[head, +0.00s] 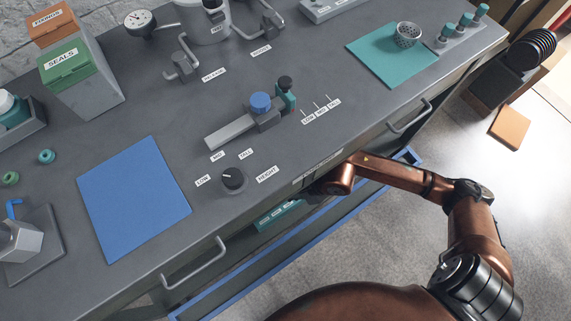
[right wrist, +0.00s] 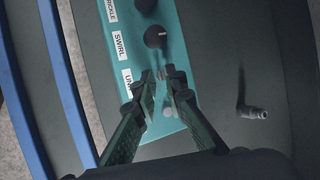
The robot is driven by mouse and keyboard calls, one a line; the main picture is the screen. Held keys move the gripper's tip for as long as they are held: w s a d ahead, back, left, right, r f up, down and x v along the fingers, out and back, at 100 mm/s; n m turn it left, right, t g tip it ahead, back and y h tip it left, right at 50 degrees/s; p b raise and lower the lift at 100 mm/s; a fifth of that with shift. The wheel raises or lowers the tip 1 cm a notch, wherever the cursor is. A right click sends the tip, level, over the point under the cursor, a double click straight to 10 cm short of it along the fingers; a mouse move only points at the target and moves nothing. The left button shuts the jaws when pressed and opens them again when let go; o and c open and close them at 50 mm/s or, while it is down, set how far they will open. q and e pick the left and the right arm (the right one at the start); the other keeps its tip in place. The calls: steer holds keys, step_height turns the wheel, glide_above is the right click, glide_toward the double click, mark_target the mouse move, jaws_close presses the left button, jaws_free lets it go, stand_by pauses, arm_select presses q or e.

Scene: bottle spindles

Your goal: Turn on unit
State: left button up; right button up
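A teal control panel (right wrist: 160,60) with knobs and white labels fills the middle of the right wrist view. Its labels read "SWIRL", a partly cut-off word ending in "ICKLE", and one starting "UN" (right wrist: 126,77). A small metal toggle (right wrist: 160,75) sits beside the "UN" label. My right gripper (right wrist: 162,79) is open, its fingertips a small gap apart around the toggle; contact cannot be told. In the head view the panel (head: 279,214) shows partly under the bench front, and my right gripper is hidden there. My left gripper is not in view.
The grey bench top (head: 130,135) overhangs the panel. A black knob (head: 233,179), a slider with a blue cap (head: 260,103) and a blue mat (head: 135,200) are on it. A blue-edged frame (head: 205,303) runs below. A small metal nozzle (right wrist: 252,113) sticks out right of the panel.

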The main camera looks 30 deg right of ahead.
jaws_close()
